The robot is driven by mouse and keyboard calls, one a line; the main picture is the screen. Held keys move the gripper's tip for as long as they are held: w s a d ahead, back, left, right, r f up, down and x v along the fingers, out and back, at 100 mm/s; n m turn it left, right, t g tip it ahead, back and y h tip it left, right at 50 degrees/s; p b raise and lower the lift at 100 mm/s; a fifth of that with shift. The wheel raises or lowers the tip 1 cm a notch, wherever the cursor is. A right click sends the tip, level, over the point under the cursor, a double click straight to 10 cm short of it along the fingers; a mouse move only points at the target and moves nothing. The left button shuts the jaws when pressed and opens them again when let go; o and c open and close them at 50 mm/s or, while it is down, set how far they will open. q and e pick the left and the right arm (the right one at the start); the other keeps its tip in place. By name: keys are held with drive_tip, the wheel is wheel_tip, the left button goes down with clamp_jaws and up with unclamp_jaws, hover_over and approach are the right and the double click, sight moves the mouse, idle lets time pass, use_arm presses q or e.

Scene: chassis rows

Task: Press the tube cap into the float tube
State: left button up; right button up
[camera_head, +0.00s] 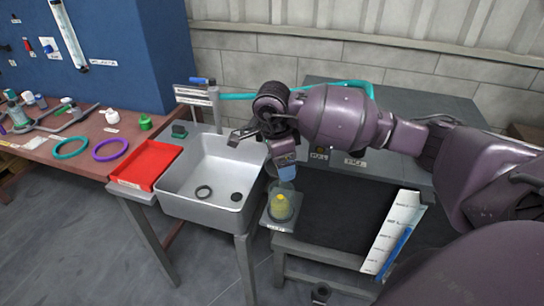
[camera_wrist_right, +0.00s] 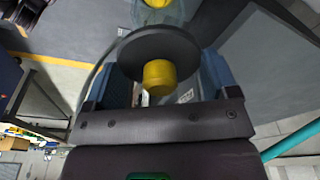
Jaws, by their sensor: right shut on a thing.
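My right gripper (camera_head: 287,172) comes in from the right and points down over the float tube. In the right wrist view, its blue fingers (camera_wrist_right: 160,85) are shut on the tube cap, a black disc (camera_wrist_right: 150,45) with a yellow knob (camera_wrist_right: 159,77) between the fingers. The clear float tube (camera_wrist_right: 178,12) shows just beyond the disc, with yellow inside. In the head view the tube (camera_head: 281,190) is upright with a yellow float (camera_head: 280,205) low in it. The cap is hidden there by the gripper. I cannot tell whether cap and tube touch. My left gripper is not in view.
The tube stands on a small grey stand (camera_head: 267,223) at the table's corner. A metal sink (camera_head: 172,203) holding dark rings is left of it, then a red tray (camera_head: 147,160) and a workbench with coloured rings. A white board (camera_head: 395,230) stands to the right.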

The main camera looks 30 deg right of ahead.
drive_tip(key=shift+d+f, duration=0.1)
drive_tip(key=shift+f, duration=0.15)
drive_tip(key=shift+f+b, duration=0.75)
drive_tip(key=shift+f, duration=1.25)
drive_tip(key=shift+b, duration=0.4)
drive_tip(key=shift+f, duration=0.4)
drive_tip(key=shift+f+b, duration=0.8)
drive_tip(key=shift+f, duration=0.3)
